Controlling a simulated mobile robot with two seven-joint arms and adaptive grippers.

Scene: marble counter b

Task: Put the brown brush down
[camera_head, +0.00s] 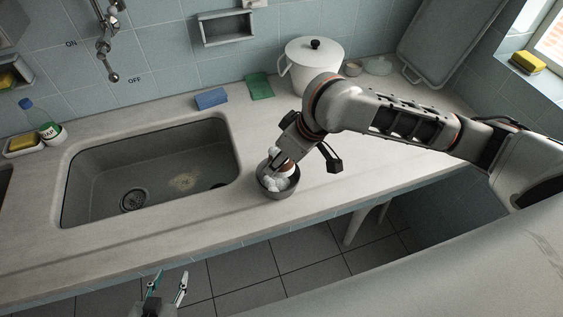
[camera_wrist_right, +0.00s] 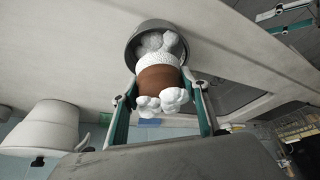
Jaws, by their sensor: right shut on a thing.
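The brown brush (camera_wrist_right: 158,80) has a brown band with white tufted parts on both sides. It sits between the fingers of my right gripper (camera_wrist_right: 160,92), which is shut on it. In the head view the brush (camera_head: 288,167) shows only as a small brown patch over the grey bowl (camera_head: 267,187), partly hidden by the gripper. White lumps, possibly the brush's tufts, show inside the bowl; I cannot tell whether the brush touches it. My left gripper (camera_head: 168,287) is open and empty at the bottom of the head view, in front of the counter.
The sink (camera_head: 100,175) lies left of the bowl. A white pot (camera_head: 315,60), a green cloth (camera_head: 259,86) and a blue sponge (camera_head: 210,98) are at the back. A bottle (camera_head: 48,131) stands at the far left. The counter right of the bowl (camera_head: 370,165) is clear.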

